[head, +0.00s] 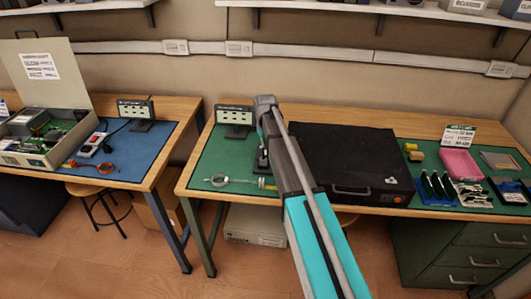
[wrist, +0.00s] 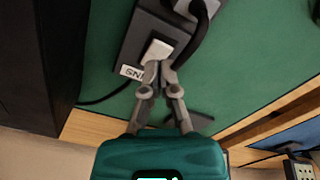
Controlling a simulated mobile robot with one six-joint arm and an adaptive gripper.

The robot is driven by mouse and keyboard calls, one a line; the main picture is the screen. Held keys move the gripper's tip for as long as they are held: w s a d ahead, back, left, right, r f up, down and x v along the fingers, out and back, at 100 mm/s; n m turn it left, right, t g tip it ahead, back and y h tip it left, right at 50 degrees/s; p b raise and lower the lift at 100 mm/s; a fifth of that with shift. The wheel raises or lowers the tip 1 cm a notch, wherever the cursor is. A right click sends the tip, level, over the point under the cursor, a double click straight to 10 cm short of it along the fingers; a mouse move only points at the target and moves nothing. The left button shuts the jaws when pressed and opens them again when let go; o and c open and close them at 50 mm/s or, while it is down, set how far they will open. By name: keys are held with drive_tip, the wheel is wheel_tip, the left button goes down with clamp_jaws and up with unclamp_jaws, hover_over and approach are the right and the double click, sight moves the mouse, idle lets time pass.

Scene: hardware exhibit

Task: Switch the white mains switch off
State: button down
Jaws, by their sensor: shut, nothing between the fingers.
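The white mains switch (wrist: 156,51) sits on a dark grey power strip (wrist: 135,38) in the wrist view. A small white label (wrist: 132,72) with dark lettering lies just below it. My gripper (wrist: 159,69) is shut and empty, with its fingertips at the lower edge of the switch. I cannot tell whether they touch it. In the head view my arm reaches over the green mat, and its end hides the switch and most of the strip.
A grey plug with a black cable (wrist: 192,40) stands close to the right of the switch. A large black case (head: 350,150) lies right of my arm. A small display panel (head: 234,115) stands left of it. Wire strippers (head: 218,181) lie at the mat's front left.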

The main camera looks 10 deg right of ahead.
sight(265, 153)
drive_tip(key=shift+f+b, duration=1.4)
drive_tip(key=shift+f, duration=0.05)
idle(1.3)
drive_tip(key=shift+r, duration=0.15)
drive_tip(key=shift+r+p, duration=3.45)
drive_tip(key=shift+p, duration=0.1)
drive_tip(key=s+m, duration=0.2)
drive_tip(key=s, duration=2.7)
